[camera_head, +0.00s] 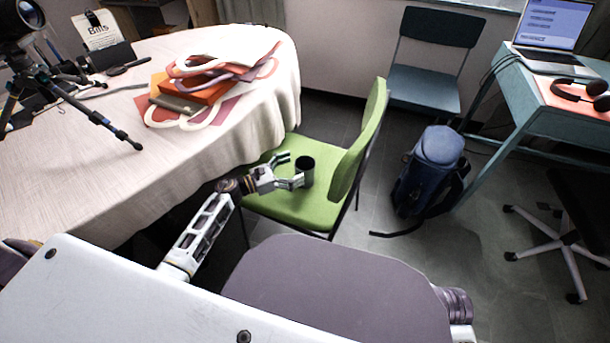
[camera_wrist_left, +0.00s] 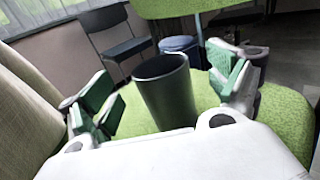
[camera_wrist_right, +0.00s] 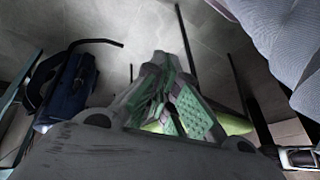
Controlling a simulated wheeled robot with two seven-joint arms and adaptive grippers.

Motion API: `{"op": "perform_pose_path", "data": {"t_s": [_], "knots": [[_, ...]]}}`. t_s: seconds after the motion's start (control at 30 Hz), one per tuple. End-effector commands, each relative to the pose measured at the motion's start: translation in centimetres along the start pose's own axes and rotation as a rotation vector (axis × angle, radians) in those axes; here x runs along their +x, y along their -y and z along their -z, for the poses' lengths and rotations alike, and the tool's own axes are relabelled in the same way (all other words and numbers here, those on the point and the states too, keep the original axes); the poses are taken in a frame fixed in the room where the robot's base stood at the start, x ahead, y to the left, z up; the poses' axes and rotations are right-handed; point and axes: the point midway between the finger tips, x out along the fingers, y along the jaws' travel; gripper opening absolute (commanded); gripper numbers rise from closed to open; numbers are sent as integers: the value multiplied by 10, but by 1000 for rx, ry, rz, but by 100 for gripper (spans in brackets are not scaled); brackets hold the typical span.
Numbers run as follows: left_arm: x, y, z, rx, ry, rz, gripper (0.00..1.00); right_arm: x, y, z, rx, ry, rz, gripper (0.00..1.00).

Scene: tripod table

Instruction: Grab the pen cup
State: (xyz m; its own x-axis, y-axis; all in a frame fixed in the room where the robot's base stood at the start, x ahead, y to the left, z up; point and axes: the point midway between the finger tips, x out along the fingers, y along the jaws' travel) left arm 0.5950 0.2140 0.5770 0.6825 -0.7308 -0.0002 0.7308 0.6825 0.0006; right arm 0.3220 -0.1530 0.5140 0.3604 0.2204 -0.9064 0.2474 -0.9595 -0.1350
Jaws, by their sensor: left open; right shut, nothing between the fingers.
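The pen cup (camera_head: 305,170) is a dark, empty-looking cylinder standing upright on the seat of the green chair (camera_head: 290,208). In the left wrist view the cup (camera_wrist_left: 166,92) stands between the spread fingers, with a gap on each side. My left gripper (camera_head: 290,170) is open, its fingers reaching toward the cup from the left. In the left wrist view the left gripper (camera_wrist_left: 170,95) has green pads on both fingers. My right gripper (camera_wrist_right: 165,100) shows in the right wrist view, shut and empty, with floor and part of the green chair behind it. It is not visible in the head view.
The chair's green backrest (camera_head: 360,140) rises just right of the cup. A blue backpack (camera_head: 430,170) stands on the floor. A desk (camera_head: 500,95) is at right.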

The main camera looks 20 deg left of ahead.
Motion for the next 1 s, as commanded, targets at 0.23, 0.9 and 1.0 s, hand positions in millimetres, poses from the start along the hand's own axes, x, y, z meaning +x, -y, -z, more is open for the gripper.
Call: {"op": "perform_pose_path", "data": {"t_s": [0.23,0.9,1.0], "knots": [[24,-1,3,-1,3,1,90,12,1,1,5,-31,12,0],[48,-1,3,-1,0,0,90,25,3,-6,15,-43,26,0],[47,-1,3,-1,0,0,90,25,3,-6,14,-42,25,0]]}}
